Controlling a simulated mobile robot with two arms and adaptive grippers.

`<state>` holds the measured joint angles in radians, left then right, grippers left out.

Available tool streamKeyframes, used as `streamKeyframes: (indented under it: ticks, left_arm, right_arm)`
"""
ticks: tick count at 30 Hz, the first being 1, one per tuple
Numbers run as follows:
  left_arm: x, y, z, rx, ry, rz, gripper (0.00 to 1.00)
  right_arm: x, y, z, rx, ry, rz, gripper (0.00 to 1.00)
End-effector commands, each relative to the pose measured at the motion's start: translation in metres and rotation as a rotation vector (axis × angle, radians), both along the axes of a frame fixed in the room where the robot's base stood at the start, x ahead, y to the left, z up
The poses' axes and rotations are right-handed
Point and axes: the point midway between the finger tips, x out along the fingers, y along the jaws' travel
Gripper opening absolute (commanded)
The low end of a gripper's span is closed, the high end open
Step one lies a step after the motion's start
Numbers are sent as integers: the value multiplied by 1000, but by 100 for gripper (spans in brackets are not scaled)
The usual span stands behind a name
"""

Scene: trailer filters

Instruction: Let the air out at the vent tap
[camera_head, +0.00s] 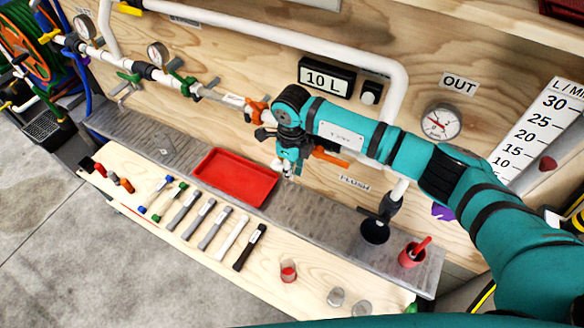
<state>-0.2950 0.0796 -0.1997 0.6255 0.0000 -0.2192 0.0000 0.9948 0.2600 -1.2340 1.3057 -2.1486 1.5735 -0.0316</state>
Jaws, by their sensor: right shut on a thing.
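My right gripper (288,172) points down in front of the wooden panel, above the metal shelf and just right of the red tray. It is shut on a small pale piece at its fingertips, mostly hidden, and I cannot tell whether this is the vent tap. A white pipe line (220,97) runs along the panel to an orange-handled valve (256,108) just left of my right wrist. Another orange part (331,157) shows just below my right arm. The arm hides the pipework behind it. My left gripper is not in view.
A red tray (236,177) lies on the metal shelf (322,214). Filter-like sticks (213,228) lie on the wooden bench. A black cup (375,231) and a red cup (412,254) stand at the right. A 10 L display (326,78) and an OUT gauge (441,121) are on the panel.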

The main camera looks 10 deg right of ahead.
Motion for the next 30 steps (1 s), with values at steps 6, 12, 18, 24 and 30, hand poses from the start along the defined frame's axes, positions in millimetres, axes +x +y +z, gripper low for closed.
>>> streamKeyframes:
  ticks: [6, 12, 18, 24, 30]
  left_arm:
    - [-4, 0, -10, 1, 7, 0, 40]
    - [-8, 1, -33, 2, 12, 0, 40]
    - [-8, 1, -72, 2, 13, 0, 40]
    - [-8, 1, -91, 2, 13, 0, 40]
    - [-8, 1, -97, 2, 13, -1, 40]
  right_arm:
    - [1, 2, 0, -31, 18, 3, 0]
    - [3, 5, 2, -121, 75, 4, 0]
    - [6, 10, 6, -258, 166, 2, 0]
    - [8, 13, 16, -364, 238, 2, 0]
    - [9, 15, 22, -431, 285, 0, 0]
